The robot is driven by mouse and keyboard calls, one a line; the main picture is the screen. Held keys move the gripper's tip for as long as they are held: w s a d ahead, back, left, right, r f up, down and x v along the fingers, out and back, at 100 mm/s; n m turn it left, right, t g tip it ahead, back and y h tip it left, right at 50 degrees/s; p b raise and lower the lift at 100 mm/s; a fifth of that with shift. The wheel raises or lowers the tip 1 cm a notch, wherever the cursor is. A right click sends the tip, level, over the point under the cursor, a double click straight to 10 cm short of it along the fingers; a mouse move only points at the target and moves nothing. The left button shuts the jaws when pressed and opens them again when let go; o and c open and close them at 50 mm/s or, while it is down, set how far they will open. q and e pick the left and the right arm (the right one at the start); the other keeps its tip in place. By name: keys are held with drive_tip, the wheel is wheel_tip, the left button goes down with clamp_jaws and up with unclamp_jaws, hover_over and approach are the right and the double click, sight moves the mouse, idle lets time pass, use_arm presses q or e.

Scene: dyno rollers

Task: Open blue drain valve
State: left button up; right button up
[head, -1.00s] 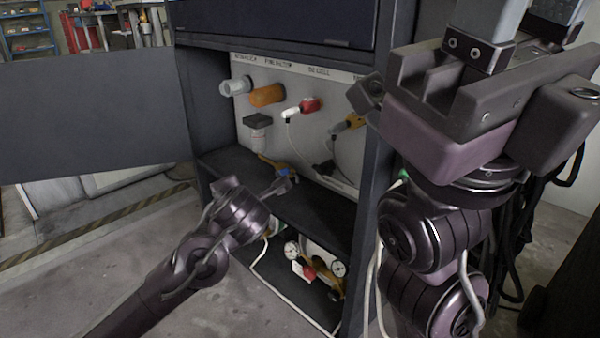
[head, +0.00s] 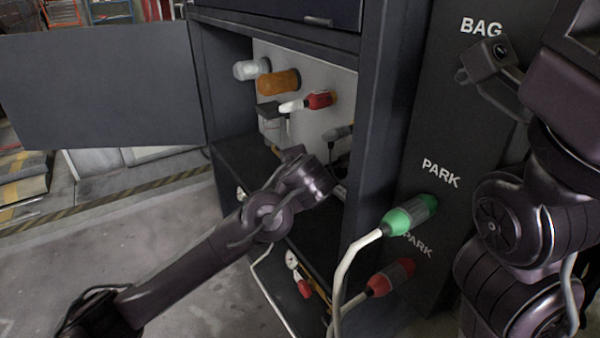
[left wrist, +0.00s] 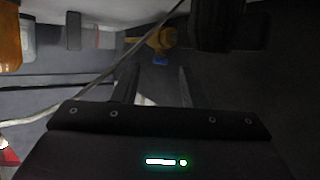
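The blue handle (left wrist: 161,60) of the drain valve shows in the left wrist view, on a yellow-brass fitting (left wrist: 160,40). My left gripper (left wrist: 158,72) is open. Its two fingers point towards the handle, which appears between and just beyond their tips; I cannot tell whether they touch it. In the head view my left wrist (head: 305,183) reaches into the open cabinet, and it hides the fingers and the blue valve.
The cabinet's right post (head: 378,130) stands close to my left wrist. Green (head: 410,214) and red (head: 390,277) plugs hang on the parking panel, with a pale hose in front. Orange (head: 279,83) and red (head: 320,99) connectors protrude inside. The open door (head: 100,85) is at left.

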use_arm(q)
drive_tip(key=b+x, duration=0.1)
drive_tip(key=x, duration=0.3)
drive_tip(key=shift+f+b, duration=0.2)
drive_tip(key=shift+b, duration=0.1)
drive_tip(key=shift+w+f, duration=0.15)
drive_tip(key=shift+w, duration=0.35)
